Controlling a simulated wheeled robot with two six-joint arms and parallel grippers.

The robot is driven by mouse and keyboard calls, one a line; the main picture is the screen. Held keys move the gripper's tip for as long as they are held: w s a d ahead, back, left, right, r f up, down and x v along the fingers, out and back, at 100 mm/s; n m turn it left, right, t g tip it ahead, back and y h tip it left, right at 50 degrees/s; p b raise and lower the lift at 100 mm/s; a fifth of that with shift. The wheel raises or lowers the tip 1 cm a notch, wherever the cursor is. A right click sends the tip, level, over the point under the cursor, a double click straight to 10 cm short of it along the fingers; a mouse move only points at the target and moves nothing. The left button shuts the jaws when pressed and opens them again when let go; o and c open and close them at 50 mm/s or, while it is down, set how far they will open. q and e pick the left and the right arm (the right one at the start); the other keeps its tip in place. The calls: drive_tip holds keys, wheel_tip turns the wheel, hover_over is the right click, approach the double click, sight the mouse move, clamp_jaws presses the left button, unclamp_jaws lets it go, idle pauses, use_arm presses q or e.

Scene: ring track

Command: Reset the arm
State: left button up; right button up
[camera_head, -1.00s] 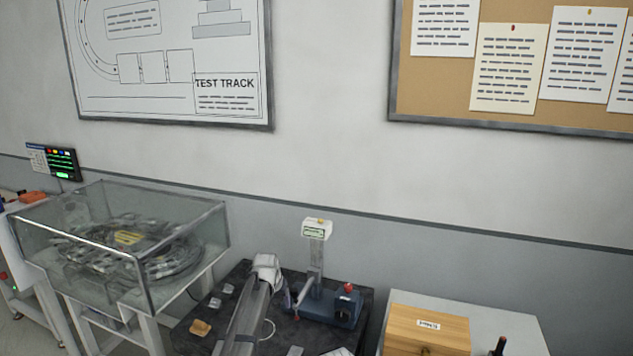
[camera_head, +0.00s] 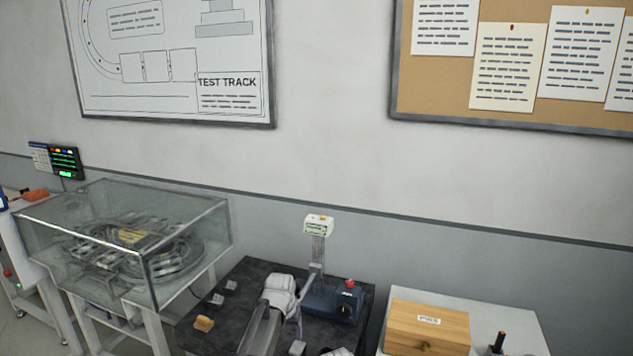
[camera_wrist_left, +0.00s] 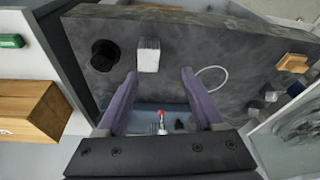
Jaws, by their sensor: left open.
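My left arm reaches in from the bottom of the head view, over the dark table (camera_head: 225,325). In the left wrist view, my left gripper (camera_wrist_left: 158,74) has two purple fingers spread well apart, with nothing held between them. A blue device with a red knob (camera_head: 333,302) stands just right of the arm's end. The red knob (camera_wrist_left: 161,114) shows between the finger bases in the left wrist view. A small white block (camera_wrist_left: 148,55) lies on the table beyond the fingertips. My right gripper is not visible.
A glass case (camera_head: 145,255) with a ring track stands to the left. A wooden box (camera_head: 427,330) sits on a light table to the right. A white-headed display post (camera_head: 318,226) rises behind the blue device. Small grey pieces and a tan block (camera_head: 204,323) lie on the dark table.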

use_arm(q)
drive_tip(key=s+d+m+g+y, duration=0.1)
drive_tip(key=s+d+m+g, duration=0.1)
drive_tip(key=s, duration=2.7)
drive_tip(key=shift+d+f+g+y, duration=0.15)
drive_tip(key=shift+f+g+y, duration=0.2)
drive_tip(key=shift+g, duration=0.35)
drive_tip(key=shift+d, duration=0.1)
